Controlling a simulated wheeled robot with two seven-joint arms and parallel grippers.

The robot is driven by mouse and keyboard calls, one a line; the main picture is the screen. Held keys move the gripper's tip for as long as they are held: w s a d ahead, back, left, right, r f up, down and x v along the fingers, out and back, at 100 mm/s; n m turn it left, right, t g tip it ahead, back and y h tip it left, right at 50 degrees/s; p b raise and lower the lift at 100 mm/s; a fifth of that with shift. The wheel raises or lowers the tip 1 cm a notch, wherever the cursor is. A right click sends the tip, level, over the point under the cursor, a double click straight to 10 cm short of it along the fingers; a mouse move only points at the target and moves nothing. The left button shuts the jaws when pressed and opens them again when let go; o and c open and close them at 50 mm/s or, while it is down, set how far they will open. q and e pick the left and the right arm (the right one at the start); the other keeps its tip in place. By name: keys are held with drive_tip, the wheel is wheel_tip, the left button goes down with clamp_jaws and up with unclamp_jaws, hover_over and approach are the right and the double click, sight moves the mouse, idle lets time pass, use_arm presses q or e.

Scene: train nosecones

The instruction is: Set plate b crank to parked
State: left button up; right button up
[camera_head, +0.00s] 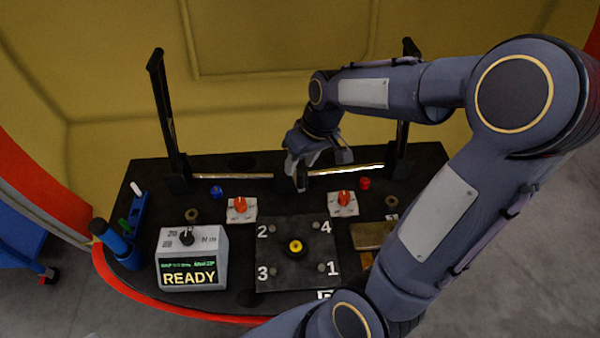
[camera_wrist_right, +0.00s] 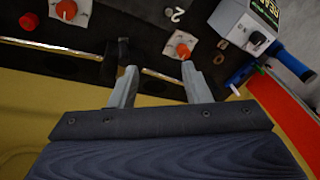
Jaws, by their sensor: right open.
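Two red knobs sit on white plates on the dark table: a left knob (camera_head: 240,204) and a right knob (camera_head: 343,198). No readable letter shows which plate is b. In the right wrist view the left knob (camera_wrist_right: 184,50) lies just beyond one fingertip, and the right knob (camera_wrist_right: 66,9) is at the top left. My right gripper (camera_head: 316,175) is open above the rear of the table, behind and between the knobs. In the right wrist view its fingers (camera_wrist_right: 158,68) are apart and hold nothing. A dark block (camera_wrist_right: 123,50) shows beside one fingertip. My left gripper is out of view.
Two black posts stand at the rear, the left one (camera_head: 167,115) clear, with a shiny rod (camera_head: 346,170) low between them. A numbered dark plate (camera_head: 280,273) with a yellow-topped knob (camera_head: 295,247) lies in front. A READY box (camera_head: 190,258) stands left. My right arm covers the right side.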

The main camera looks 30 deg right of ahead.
sight(300, 171)
drive_tip(key=w+d+f, duration=0.1)
drive_tip(key=w+f, duration=0.1)
drive_tip(key=f, duration=0.1)
drive_tip(key=w+d+f+n+g+h, duration=0.1)
drive_tip(key=w+d+f, duration=0.1)
drive_tip(key=w+d+f+n+g+h+p, duration=0.1)
drive_tip(key=w+f, duration=0.2)
drive_tip(key=shift+w+d+f, duration=0.1)
drive_tip(key=shift+d+f, duration=0.25)
wheel_tip(300, 171, down, 8)
drive_tip(key=shift+r+p, duration=0.1)
drive_tip(key=shift+p, duration=0.2)
clamp_jaws()
